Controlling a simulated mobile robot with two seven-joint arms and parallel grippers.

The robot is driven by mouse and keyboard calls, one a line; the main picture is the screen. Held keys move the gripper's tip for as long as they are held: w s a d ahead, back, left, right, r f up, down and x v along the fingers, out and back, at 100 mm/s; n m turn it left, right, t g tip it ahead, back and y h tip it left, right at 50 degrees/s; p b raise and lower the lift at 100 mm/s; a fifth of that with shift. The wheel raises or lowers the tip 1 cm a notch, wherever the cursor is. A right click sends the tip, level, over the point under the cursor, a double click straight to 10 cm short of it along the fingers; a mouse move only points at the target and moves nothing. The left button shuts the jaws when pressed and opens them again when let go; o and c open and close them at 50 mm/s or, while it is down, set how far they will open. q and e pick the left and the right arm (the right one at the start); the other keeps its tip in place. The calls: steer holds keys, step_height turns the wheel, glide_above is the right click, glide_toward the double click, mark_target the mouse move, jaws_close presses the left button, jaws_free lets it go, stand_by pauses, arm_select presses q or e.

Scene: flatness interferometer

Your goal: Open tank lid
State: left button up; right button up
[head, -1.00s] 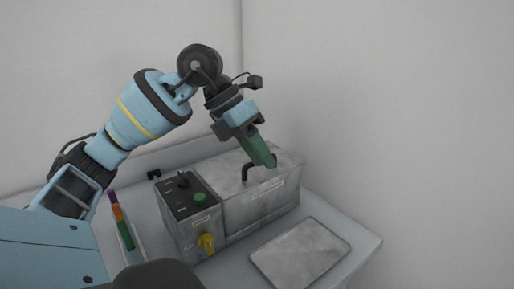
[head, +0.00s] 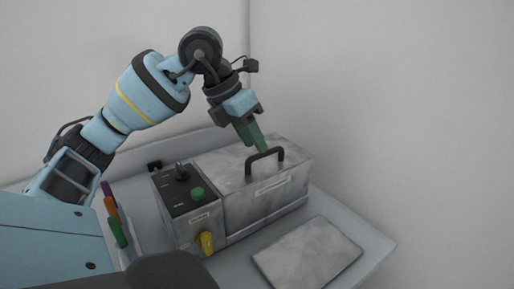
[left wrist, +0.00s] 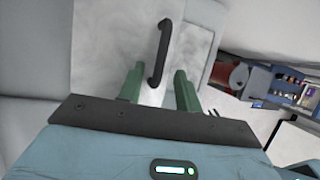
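The grey metal tank (head: 262,205) stands on the bench with its flat lid (head: 215,165) closed. A black bar handle (head: 265,156) rises from the lid. My left gripper (head: 262,150) is at the handle, its green fingers pointing down; in the head view the tips show just behind the bar. In the left wrist view the left gripper (left wrist: 158,84) is open, with one finger on each side of the line of the handle (left wrist: 162,50). I cannot tell whether they touch it. My right gripper is not in view.
A control box (head: 185,210) with a green button (head: 197,194) and a yellow knob (head: 206,241) adjoins the tank's left. A flat grey plate (head: 308,254) lies in front. Coloured pieces (head: 112,215) stand at the left. White walls are behind and right.

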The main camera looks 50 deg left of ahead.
arm_select(q)
steer(key=shift+x, duration=1.1)
jaws_close()
